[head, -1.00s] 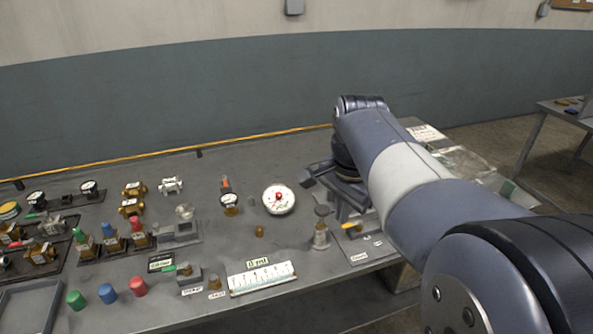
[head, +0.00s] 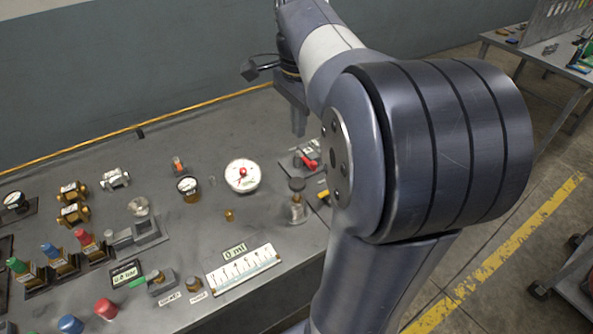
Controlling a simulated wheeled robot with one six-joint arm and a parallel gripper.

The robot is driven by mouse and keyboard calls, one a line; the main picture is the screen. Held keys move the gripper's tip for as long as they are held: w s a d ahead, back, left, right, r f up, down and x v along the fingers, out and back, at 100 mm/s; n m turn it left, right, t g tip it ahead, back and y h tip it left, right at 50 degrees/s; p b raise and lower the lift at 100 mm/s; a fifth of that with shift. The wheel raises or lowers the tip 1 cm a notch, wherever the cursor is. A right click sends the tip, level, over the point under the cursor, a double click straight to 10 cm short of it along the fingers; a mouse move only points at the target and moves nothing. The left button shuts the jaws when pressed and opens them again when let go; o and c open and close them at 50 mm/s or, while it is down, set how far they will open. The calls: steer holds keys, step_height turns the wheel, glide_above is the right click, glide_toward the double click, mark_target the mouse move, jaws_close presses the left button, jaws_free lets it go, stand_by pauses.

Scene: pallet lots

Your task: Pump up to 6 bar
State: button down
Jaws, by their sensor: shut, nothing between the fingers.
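Behind that, a red-handled part (head: 308,160) sits on a dark plate, partly hidden by my arm.
A white scale strip (head: 243,270) with a small label lies near the bench's front edge. The bench's back middle is clear.

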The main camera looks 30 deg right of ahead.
mark_target(298, 183)
step_height(298, 183, down, 14)
steer(key=shift+r, duration=0.1)
stand_by(0.4)
step_height(298, 183, down, 4)
steer(key=shift+r+b, duration=0.2)
steer(key=shift+b, duration=0.95)
steer(key=shift+a, duration=0.1)
steer(key=shift+s+f, duration=0.1)
steer(key=shift+f, duration=0.05)
steer(key=shift+r+p, duration=0.6)
step_height(298, 183, up, 13)
steer(key=p, duration=0.2)
steer(key=shift+r+p, duration=0.2)
steer(key=shift+p, duration=0.1)
